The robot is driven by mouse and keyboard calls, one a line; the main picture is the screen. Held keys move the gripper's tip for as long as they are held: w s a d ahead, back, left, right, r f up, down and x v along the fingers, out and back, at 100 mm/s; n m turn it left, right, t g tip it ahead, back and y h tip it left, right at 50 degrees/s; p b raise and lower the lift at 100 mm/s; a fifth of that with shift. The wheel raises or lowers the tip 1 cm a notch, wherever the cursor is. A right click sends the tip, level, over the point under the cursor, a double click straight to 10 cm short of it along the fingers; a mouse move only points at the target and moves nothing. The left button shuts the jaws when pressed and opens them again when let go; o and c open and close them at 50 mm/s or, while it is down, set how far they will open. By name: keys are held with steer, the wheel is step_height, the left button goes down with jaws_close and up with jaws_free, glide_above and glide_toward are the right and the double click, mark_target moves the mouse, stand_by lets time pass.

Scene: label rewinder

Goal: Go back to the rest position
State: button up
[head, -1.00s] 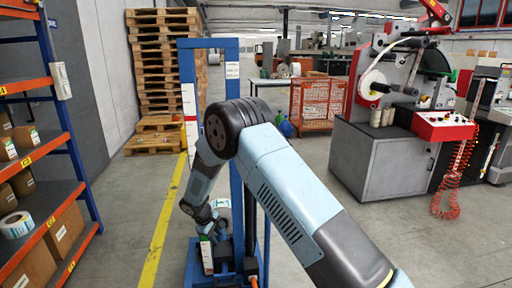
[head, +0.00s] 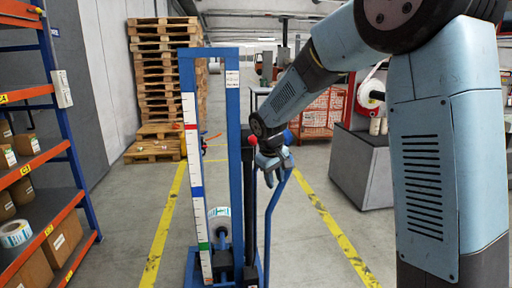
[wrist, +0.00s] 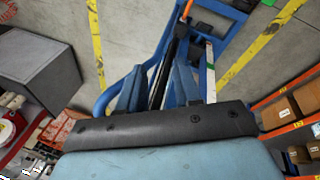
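My gripper (head: 274,178) hangs in the air at the right side of the blue lifter frame (head: 187,120) in the head view, at about mid-height of it. In the wrist view my gripper (wrist: 156,80) has its two blue fingers apart, with nothing held between them. The lifter's dark post and blue base show beyond the fingers, below. My arm is folded up at the right of the head view, with its forearm sloping down to the gripper. A white label roll (head: 219,218) sits low on the lifter.
Orange-and-blue shelving (head: 62,150) with boxes stands at the left. A pallet stack (head: 165,70) is behind the lifter. A grey machine cabinet (head: 362,170) stands at the right, partly hidden by my arm. The lifter's blue handle (head: 272,215) is close under my gripper.

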steer(key=s+d+r+m, duration=0.2)
steer(key=s+d+r, duration=0.5)
steer(key=s+d+r+m+t, duration=0.1)
steer(key=s+d, duration=0.2)
steer(key=s, duration=0.5)
steer(key=s+d+r+m+t+y, duration=0.1)
steer(key=s+d, duration=0.3)
steer(key=s, duration=0.4)
steer(key=s+d+r+m, duration=0.3)
steer(key=s, duration=0.5)
steer(key=shift+d+t, duration=0.3)
steer(key=shift+t, duration=0.1)
